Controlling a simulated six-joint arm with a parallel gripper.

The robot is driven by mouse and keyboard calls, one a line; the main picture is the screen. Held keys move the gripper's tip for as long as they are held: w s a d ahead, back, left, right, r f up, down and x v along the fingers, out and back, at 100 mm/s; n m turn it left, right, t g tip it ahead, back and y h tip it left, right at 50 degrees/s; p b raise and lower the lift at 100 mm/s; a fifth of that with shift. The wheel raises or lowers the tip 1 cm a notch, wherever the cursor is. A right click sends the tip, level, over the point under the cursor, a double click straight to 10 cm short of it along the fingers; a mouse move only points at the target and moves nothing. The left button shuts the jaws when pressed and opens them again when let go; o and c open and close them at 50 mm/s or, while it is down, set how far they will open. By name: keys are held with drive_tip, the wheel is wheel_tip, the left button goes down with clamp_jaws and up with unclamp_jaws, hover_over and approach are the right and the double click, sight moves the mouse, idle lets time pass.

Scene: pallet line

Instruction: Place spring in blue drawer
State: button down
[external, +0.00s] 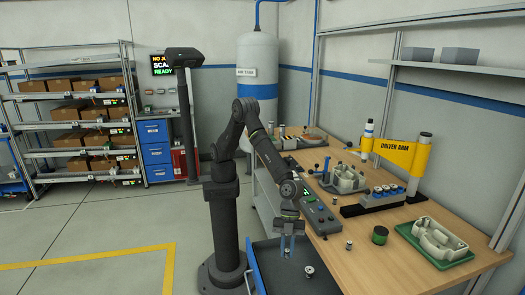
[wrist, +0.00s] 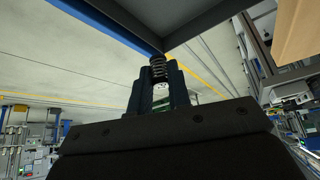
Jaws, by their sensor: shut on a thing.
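My gripper (external: 287,247) points down over the open blue drawer, which has a dark interior and a blue front (external: 255,272). In the wrist view my gripper (wrist: 159,82) is shut on a dark coil spring (wrist: 158,66), which sticks out past the fingertips. The drawer's blue edge (wrist: 100,22) and dark wall show close beyond the spring there. I cannot tell the exact height of the spring above the drawer floor. In the external view the spring is too small to make out between the fingers.
A small metallic part (external: 309,270) sits in the drawer, right of my gripper. The wooden bench (external: 385,258) stands to the right, with a control box (external: 320,215), a small loose part (external: 348,245), a green-and-black cylinder (external: 380,235) and a green tray (external: 468,258).

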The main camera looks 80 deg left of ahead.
drive_tip(key=s+a+f+m+g+y, duration=0.1)
drive_tip(key=s+a+f+m, duration=0.2)
drive_tip(key=s+a, duration=0.35)
drive_tip(key=s+a+f+m+g+y, duration=0.1)
drive_tip(key=s+a+f+m, duration=0.15)
drive_tip(key=s+a, duration=0.4)
hover_over(271, 268)
drive_tip(key=w+a, duration=0.1)
drive_tip(key=w, duration=0.1)
wheel_tip(271, 268, down, 8)
drive_tip(key=shift+s+r, duration=0.15)
drive_tip(key=shift+r, duration=0.05)
drive_tip(key=shift+f, duration=2)
drive_tip(key=c, duration=1.8)
unclamp_jaws()
drive_tip(key=shift+f, duration=0.15)
drive_tip(key=o, duration=0.5)
drive_tip(key=shift+c, duration=0.2)
